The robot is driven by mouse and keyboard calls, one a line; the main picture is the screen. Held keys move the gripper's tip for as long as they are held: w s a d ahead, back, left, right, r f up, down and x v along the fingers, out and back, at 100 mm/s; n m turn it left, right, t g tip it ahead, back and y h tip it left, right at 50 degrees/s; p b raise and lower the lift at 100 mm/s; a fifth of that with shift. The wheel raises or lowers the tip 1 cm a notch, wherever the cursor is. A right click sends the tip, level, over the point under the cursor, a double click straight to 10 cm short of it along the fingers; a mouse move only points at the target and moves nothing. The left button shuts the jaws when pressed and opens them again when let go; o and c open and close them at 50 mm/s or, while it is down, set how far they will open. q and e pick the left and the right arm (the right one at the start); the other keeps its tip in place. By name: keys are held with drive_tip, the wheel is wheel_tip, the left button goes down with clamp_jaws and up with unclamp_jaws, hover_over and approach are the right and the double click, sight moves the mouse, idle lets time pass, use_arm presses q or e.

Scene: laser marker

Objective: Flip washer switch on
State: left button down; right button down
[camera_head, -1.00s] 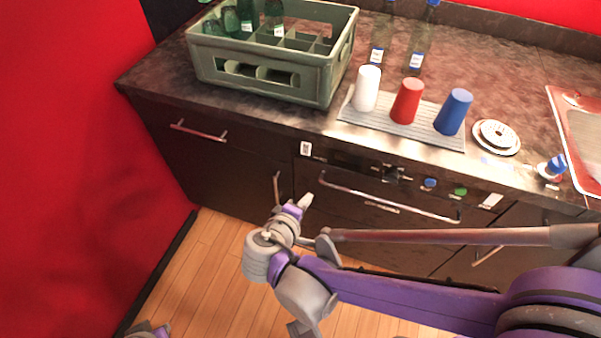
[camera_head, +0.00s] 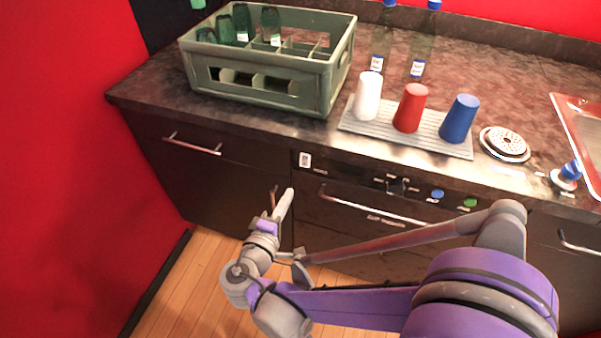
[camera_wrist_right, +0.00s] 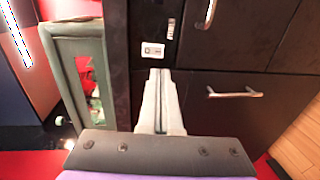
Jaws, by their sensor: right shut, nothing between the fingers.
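The washer (camera_head: 375,200) is a dark built-in front under the counter, with a black control panel along its top. The small white switch (camera_head: 305,160) sits at the panel's left end. It also shows in the right wrist view (camera_wrist_right: 153,50), just beyond the fingertips. My right gripper (camera_head: 288,194) is shut and empty, its light fingers pointing up at the switch from below. In the right wrist view the shut fingers (camera_wrist_right: 158,75) appear close to the switch; I cannot tell whether they touch. My left gripper is not in view.
A long bar handle (camera_head: 370,208) crosses the washer door below the panel. A blue button (camera_head: 437,194) and a green button (camera_head: 470,202) sit at the panel's right. On the counter stand a green crate (camera_head: 255,92) with bottles and a grey mat (camera_head: 354,124) with three cups.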

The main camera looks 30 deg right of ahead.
sight(305, 166)
drive_tip(key=b+x, duration=0.1)
drive_tip(key=x, duration=0.9)
drive_tip(key=shift+w+d, duration=0.1)
drive_tip(key=shift+w+d+f, duration=0.15)
drive_tip(key=shift+d, duration=0.1)
drive_tip(key=shift+a, duration=0.1)
